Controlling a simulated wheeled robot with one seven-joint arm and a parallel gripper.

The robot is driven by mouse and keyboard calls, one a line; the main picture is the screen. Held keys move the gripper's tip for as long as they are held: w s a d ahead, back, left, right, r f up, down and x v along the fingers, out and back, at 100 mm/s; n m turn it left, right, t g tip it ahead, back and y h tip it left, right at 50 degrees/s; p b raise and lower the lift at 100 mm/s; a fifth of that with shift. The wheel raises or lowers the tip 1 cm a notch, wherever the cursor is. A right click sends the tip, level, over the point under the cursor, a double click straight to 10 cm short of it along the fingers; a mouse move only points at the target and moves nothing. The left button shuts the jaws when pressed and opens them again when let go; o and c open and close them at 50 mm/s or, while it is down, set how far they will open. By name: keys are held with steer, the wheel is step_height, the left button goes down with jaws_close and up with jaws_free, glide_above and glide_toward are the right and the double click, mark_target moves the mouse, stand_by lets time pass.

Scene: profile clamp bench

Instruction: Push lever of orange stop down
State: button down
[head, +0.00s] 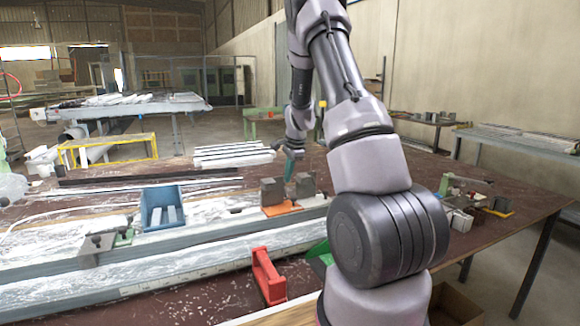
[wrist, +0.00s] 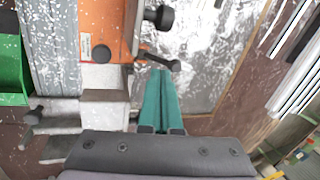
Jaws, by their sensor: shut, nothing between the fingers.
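The orange stop (head: 283,209) sits on the profile rail in the middle of the bench, with grey blocks standing on its orange base. In the wrist view its orange plate (wrist: 112,28) fills the upper middle. A dark lever (wrist: 160,60) with a rounded end sticks out from the plate's right edge. My gripper (wrist: 160,74) has teal fingers, shut and empty, with the tips right at the lever's end. I cannot tell whether they touch. In the head view my gripper (head: 290,166) is just behind and above the grey blocks, and the lever is hidden.
A blue bin (head: 152,216) stands left of the stop. A red frame (head: 268,276) stands in front of the rail. A green bin (head: 322,253) is partly behind my arm. White profiles (head: 232,154) lie at the back. Another clamp (head: 97,243) sits at the rail's left.

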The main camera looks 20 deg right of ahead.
steer(key=shift+x, duration=1.1)
steer(key=shift+w, duration=0.15)
steer(key=w+g, duration=0.1)
steer(key=g, duration=0.1)
steer(key=w+f+g, duration=0.1)
steer(key=w+g, duration=0.1)
steer(key=shift+f+g, duration=0.15)
steer(key=shift+g, duration=0.15)
steer(key=shift+w+f, duration=1.3)
steer(key=shift+f, duration=0.05)
